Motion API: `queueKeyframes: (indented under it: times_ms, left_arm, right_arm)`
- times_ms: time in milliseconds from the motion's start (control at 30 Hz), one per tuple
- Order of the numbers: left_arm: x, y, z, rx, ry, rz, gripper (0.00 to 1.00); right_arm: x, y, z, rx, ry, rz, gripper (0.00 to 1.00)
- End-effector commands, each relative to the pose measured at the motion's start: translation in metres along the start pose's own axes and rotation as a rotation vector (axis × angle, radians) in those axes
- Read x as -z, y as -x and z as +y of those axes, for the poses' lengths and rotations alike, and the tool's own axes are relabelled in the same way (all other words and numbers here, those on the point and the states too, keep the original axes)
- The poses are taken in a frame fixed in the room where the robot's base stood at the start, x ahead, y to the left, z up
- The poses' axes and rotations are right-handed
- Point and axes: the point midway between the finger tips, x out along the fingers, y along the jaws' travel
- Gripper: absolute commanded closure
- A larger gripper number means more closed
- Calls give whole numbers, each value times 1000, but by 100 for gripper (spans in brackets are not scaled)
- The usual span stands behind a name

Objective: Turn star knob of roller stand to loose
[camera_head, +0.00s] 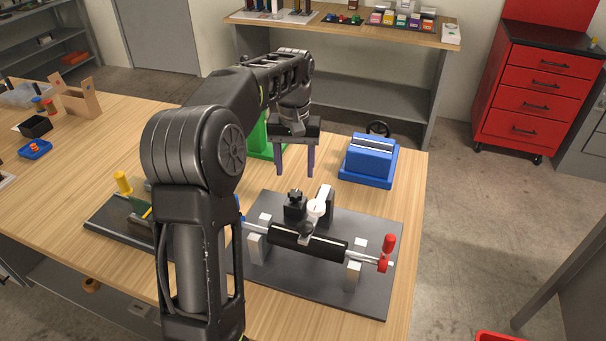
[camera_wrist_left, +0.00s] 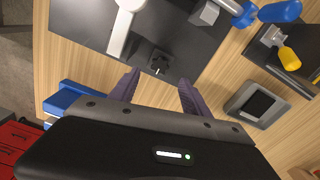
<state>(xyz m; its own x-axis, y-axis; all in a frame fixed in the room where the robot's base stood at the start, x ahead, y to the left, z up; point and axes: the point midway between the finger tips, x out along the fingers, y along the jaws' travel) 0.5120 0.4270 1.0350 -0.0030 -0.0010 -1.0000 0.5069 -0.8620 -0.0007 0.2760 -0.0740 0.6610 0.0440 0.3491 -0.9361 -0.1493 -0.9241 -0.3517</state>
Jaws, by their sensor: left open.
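The roller stand has a dark grey base plate (camera_head: 380,218), a black roller (camera_head: 305,242) on white posts and a red crank handle (camera_head: 388,247). A small black star knob (camera_head: 295,196) sits on a black block behind the roller. In the left wrist view the star knob (camera_wrist_left: 158,63) lies just beyond the fingertips, near the plate's edge. My left gripper (camera_head: 294,173) points down, open and empty, above and slightly behind the knob, apart from it. Its two purple fingers (camera_wrist_left: 158,79) also show in the wrist view. My right gripper is not in view.
A white-topped arm (camera_head: 317,208) stands close to the right of the knob. A blue block-shaped fixture (camera_head: 369,160) is behind right, and a green stand (camera_head: 258,146) is behind my gripper. A yellow-handled fixture (camera_head: 123,183) is at left, partly hidden by my arm.

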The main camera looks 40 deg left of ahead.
Motion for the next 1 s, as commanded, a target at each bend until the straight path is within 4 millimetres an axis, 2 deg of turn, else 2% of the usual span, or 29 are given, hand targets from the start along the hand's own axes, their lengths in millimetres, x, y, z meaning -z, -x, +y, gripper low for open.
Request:
queueKeyframes:
  times_ms: [333,467,800,1000]
  left_arm:
    - [0,-1,0,0,0,0,45]
    - [0,-8,0,1,0,-1,45]
    - [-1,-55,0,0,0,-4,45]
    - [0,-76,0,-1,1,-2,45]
  right_arm:
    - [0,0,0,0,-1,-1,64]
    - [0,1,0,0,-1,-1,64]
    - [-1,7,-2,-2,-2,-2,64]
    - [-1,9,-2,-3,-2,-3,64]
